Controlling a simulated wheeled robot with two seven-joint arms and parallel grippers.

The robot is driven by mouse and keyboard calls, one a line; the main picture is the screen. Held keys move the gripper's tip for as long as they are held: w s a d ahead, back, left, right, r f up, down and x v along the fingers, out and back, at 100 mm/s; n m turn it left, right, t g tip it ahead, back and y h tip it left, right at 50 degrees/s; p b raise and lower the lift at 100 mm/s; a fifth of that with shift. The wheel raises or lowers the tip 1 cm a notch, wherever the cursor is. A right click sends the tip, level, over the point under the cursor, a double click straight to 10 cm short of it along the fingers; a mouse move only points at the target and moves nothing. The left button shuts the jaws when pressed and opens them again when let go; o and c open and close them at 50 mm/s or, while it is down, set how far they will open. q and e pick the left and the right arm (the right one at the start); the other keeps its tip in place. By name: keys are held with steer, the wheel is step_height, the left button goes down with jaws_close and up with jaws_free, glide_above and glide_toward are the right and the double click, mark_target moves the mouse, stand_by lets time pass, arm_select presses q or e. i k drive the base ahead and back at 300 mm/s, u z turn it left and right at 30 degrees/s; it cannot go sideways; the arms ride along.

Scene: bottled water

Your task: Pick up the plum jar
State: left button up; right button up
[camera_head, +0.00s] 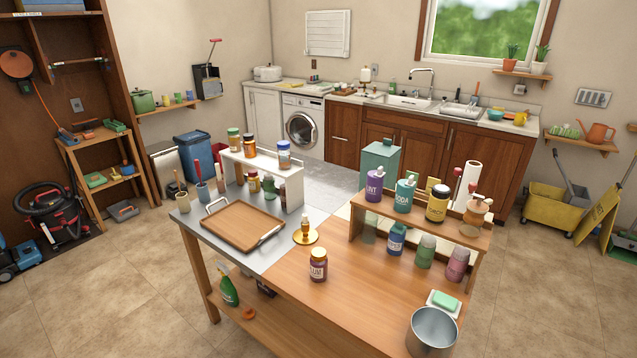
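The plum jar (318,266) is a small dark purple jar with an orange-gold lid and a pale label that reads "PLUM". It stands upright on the wooden part of the worktable (372,290), near its front edge. The space right around it is open, with a gold candle-holder-like item (305,233) standing a little behind it and to the left. Neither of my grippers shows in the head view.
A wooden tray (243,227) lies left of the jar on the grey tabletop. A wooden riser (470,231) with several bottles stands to the right. A metal bucket (431,330) and a soap dish (443,302) sit at the front right. A white shelf (293,190) with jars stands behind.

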mark_target(318, 269)
steer(key=z, duration=0.5)
steer(key=k, duration=1.2)
steer(key=z, duration=0.95)
steer(key=i, duration=1.35)
steer(key=u, duration=0.8)
